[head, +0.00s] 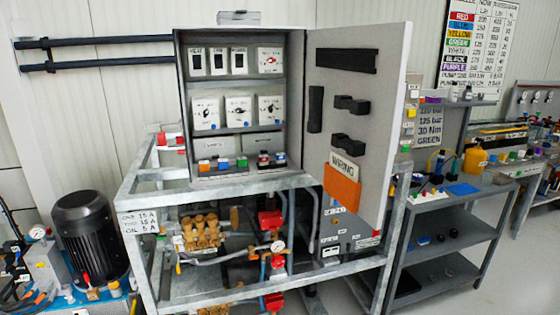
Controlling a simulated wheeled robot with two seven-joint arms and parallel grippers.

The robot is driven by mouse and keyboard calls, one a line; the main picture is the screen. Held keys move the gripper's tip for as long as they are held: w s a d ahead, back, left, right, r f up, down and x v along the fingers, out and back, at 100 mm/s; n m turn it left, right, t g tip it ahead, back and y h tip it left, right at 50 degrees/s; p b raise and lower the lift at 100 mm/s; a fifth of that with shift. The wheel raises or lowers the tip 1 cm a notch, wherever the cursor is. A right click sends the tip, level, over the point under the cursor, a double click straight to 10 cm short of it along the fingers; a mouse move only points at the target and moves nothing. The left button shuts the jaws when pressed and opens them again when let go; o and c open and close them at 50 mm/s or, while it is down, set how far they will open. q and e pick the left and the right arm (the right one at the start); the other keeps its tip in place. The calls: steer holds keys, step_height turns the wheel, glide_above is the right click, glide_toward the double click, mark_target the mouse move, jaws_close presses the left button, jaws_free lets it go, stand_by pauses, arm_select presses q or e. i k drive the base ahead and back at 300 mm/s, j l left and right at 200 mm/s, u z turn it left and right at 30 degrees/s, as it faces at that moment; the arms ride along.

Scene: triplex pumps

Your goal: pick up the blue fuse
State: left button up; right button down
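An open grey electrical cabinet (181,120) stands on a metal frame. Along its bottom ledge is a row of small coloured pieces. A blue-topped piece (223,163) sits between an orange one (204,165) and a green one (242,162). Another blue-topped piece (280,158) is at the right end, beside a red one (263,159). They are too small to tell which is the blue fuse. Neither of my grippers is in view.
The cabinet door (385,110) is swung open to the right, with an orange pocket (342,187) marked "WIRING". A grey shelf table (455,194) with bottles stands behind it. A black motor (88,235) is at lower left. Pump parts (202,232) sit inside the frame.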

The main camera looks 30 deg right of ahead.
mark_target(280, 158)
steer(key=z, duration=1.25)
